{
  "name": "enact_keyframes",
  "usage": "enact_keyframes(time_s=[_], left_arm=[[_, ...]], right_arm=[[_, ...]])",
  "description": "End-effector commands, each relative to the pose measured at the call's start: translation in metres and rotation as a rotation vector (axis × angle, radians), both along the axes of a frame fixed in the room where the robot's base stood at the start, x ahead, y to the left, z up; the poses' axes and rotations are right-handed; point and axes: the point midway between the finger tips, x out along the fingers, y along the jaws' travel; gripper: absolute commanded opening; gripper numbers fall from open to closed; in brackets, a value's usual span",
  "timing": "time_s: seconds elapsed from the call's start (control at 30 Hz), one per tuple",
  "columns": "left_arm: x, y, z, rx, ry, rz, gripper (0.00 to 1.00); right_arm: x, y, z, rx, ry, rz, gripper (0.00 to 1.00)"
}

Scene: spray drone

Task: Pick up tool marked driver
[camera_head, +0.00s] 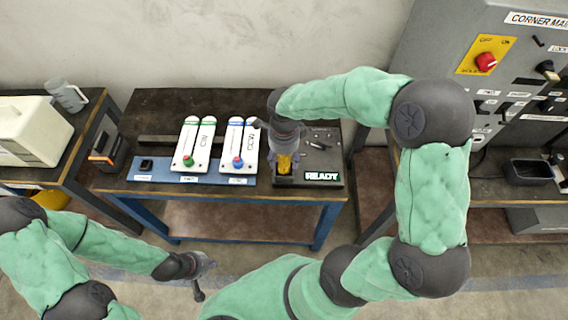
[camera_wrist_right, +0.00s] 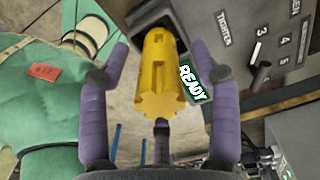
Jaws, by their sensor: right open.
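A yellow ridged tool handle (camera_head: 285,165) sticks up from a dark holder at the front left of the black panel with the READY sign. No driver mark is readable on it. In the right wrist view the yellow handle (camera_wrist_right: 161,75) stands between the fingers of my right gripper (camera_wrist_right: 158,70), which are apart and appear not to touch it. In the head view my right gripper (camera_head: 284,150) is over the handle and partly hides it. My left gripper (camera_head: 205,264) is low in front of the bench; its fingers are too small to judge.
The READY panel (camera_head: 330,165) has small levers and labels. Two white units (camera_head: 194,145) with coloured knobs stand left of it on the workbench (camera_head: 160,105). A grey machine (camera_head: 440,40) with a red knob is at the right. A side table with a beige box (camera_head: 30,130) is at the left.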

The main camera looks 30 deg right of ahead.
Motion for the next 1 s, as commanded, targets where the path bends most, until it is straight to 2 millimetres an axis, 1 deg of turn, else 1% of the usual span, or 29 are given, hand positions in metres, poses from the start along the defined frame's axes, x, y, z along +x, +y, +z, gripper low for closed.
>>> enact_keyframes(time_s=[0.07,0.23,0.27,0.3,0.37,0.4,0.47,0.5,0.83,1.0], left_arm=[[0.000,0.000,-0.001,0.000,0.000,0.000,0.00],[0.000,0.000,-0.001,0.000,0.000,0.000,0.00],[0.000,0.000,-0.001,0.000,0.000,0.000,0.00],[0.000,0.000,-0.001,0.000,0.000,0.000,0.00],[0.000,0.000,-0.001,0.000,0.000,0.000,0.00],[0.000,0.000,-0.001,0.000,0.000,0.000,0.00],[0.000,0.000,-0.001,0.000,0.000,0.000,0.00],[0.000,0.000,-0.001,0.000,0.000,0.000,0.00],[0.000,0.000,0.000,0.000,0.000,0.000,0.00],[0.000,0.000,0.003,0.000,0.000,0.000,0.00]], right_arm=[[0.000,0.000,-0.004,0.000,0.000,-0.001,0.63],[0.000,0.000,-0.003,0.000,-0.001,-0.001,0.63],[0.000,0.000,-0.003,0.000,-0.001,-0.001,0.60],[0.000,0.000,-0.003,0.000,-0.001,-0.001,0.49],[0.000,0.000,-0.003,0.000,-0.001,-0.001,0.32],[0.000,0.000,-0.003,0.000,-0.001,-0.001,0.21],[0.000,0.000,-0.003,0.000,-0.001,-0.001,0.04],[0.000,0.000,-0.003,0.000,-0.001,-0.001,0.00],[0.001,0.000,-0.001,0.000,-0.002,-0.001,0.00],[0.001,0.000,0.010,0.000,-0.004,-0.001,0.00]])
